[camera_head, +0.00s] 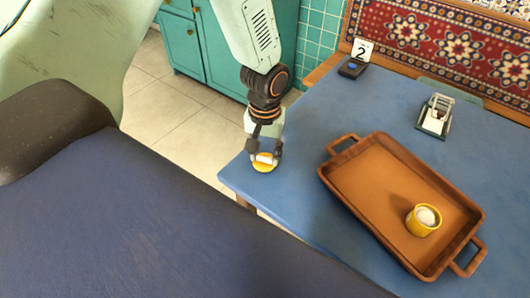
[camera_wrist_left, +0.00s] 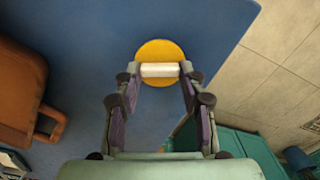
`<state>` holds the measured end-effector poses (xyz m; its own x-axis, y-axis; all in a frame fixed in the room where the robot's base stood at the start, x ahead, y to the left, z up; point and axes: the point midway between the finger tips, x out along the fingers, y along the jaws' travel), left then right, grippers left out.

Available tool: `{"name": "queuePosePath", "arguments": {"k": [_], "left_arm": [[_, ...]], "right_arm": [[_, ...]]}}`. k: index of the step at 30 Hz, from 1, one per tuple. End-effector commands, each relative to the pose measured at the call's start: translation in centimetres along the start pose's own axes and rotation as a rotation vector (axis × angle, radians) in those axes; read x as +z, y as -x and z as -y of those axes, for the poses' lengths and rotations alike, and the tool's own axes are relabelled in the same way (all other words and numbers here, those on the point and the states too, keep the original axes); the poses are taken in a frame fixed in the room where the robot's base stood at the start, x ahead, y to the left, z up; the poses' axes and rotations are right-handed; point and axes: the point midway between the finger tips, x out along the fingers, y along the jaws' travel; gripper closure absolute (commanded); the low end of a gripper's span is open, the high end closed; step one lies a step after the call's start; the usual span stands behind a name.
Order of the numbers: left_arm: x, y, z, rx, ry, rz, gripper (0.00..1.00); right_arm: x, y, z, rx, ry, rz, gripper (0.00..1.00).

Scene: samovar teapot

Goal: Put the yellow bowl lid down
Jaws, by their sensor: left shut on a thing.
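The yellow bowl lid (camera_head: 264,167) is a round yellow disc with a pale bar-shaped handle, at the near left corner of the blue table. My left gripper (camera_head: 264,152) points down over it and is shut on the handle. In the left wrist view the lid (camera_wrist_left: 160,50) shows beyond the fingertips of my gripper (camera_wrist_left: 160,70), with the white handle between them. I cannot tell whether the lid touches the table. My right gripper is not in view.
The brown tray (camera_head: 345,188) with two handles lies on the blue table (camera_head: 300,120), right of my left gripper. A white-and-green device (camera_head: 435,115) and a dark box with a "2" card (camera_head: 353,68) stand farther back. The table's left edge is close to the lid.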

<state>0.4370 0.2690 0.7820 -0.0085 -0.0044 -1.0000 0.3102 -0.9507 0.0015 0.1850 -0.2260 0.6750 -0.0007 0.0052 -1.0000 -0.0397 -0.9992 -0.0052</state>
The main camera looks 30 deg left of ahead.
Motion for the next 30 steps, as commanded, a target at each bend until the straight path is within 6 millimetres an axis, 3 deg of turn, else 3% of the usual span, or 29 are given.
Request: {"name": "queuePosePath", "arguments": {"k": [11,12,19,30], "left_arm": [[-0.08,-0.33,-0.04,0.000,-0.001,-0.002,0.83],[-0.08,-0.38,-0.04,0.000,-0.001,-0.002,0.59],[-0.08,-0.33,-0.04,0.000,-0.001,-0.002,0.39],[-0.10,-0.03,-0.05,0.000,-0.001,-0.003,0.37]], "right_arm": [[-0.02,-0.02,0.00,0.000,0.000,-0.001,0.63],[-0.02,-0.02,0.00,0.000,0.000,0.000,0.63],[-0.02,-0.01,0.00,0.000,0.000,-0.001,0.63],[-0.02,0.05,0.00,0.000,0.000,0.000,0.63]]}}
